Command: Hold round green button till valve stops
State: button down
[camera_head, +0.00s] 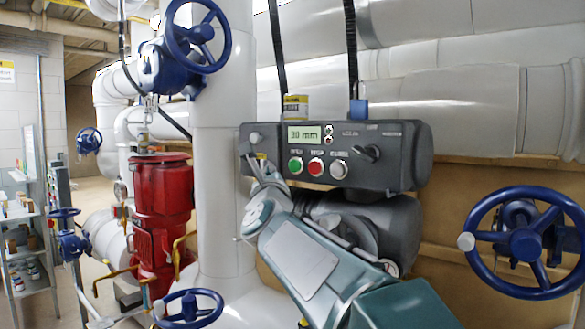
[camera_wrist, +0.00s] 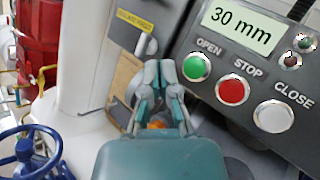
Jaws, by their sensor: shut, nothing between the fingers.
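The round green button (camera_head: 295,165) sits on the dark grey control box (camera_head: 408,150), left of a red button (camera_head: 317,167) and a white button (camera_head: 339,169). In the wrist view the green button (camera_wrist: 196,67) is labelled OPEN, the red one STOP and the white one CLOSE. The display (camera_wrist: 241,27) reads 30 mm. My gripper (camera_wrist: 159,68) is shut and empty, its tips just left of the green button in the picture. I cannot tell whether they touch the box. In the head view my gripper (camera_head: 258,170) is at the box's lower left.
Blue handwheels stand at upper left (camera_head: 196,36), right (camera_head: 527,243) and bottom (camera_head: 189,310). A red motor housing (camera_head: 162,200) stands left of the thick white vertical pipe (camera_head: 212,180). A black knob (camera_head: 368,153) sits right of the buttons. Large pipes run behind.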

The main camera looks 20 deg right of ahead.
aim_at(289, 164)
jog(key=shift+w+d, duration=0.7)
jog(key=shift+d, duration=0.3)
jog(key=shift+w+d, duration=0.7)
jog(key=shift+d, duration=0.25)
jog(key=shift+w+d, duration=0.15)
jog(key=shift+d, duration=0.2)
jog(key=shift+w+d, duration=0.25)
jog(key=shift+d, duration=0.1)
dwell(0.7)
jog(key=shift+s+a, duration=0.1)
dwell(3.4)
jog(key=shift+s+a, duration=0.45)
jog(key=shift+a, duration=0.15)
jog(key=shift+s+a, duration=0.75)
jog(key=shift+a, duration=0.25)
jog(key=shift+s+a, duration=0.7)
jog(key=shift+a, duration=0.3)
